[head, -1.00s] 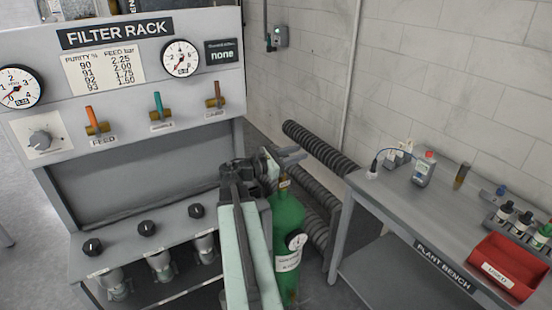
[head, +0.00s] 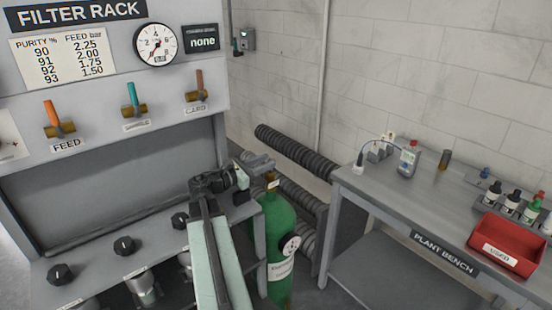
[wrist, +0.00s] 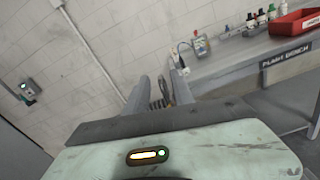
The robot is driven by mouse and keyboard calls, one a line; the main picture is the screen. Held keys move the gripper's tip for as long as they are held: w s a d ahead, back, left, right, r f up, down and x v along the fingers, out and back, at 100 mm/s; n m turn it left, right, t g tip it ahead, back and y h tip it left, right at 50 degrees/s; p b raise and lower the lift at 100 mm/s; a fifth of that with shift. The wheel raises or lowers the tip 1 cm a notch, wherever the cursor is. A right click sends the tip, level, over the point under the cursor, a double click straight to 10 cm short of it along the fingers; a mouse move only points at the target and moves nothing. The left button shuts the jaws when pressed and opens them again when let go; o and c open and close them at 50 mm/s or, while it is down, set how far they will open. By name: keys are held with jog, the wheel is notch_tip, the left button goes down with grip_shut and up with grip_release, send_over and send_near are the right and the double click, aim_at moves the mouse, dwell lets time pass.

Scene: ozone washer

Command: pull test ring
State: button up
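I cannot make out a test ring in either view. My gripper (head: 262,163) reaches out above and just beside the green gas cylinder (head: 279,225) in the head view. In the wrist view my gripper (wrist: 158,82) has its two fingers apart, with nothing held between them. The cylinder carries a round gauge (head: 290,245) and a pale label, and its top is close to the gripper.
The filter rack (head: 110,205) stands at left with valves, a gauge and knobs. The plant bench (head: 425,205) at right bears a red USED bin (head: 508,243), bottles and a handheld meter (head: 408,160). Ribbed hoses (head: 295,150) lie along the wall between them.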

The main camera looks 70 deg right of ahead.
jog(key=x, duration=0.5)
jog(key=shift+s+d, duration=0.25)
jog(key=shift+d, duration=0.05)
grip_shut()
dwell(1.0)
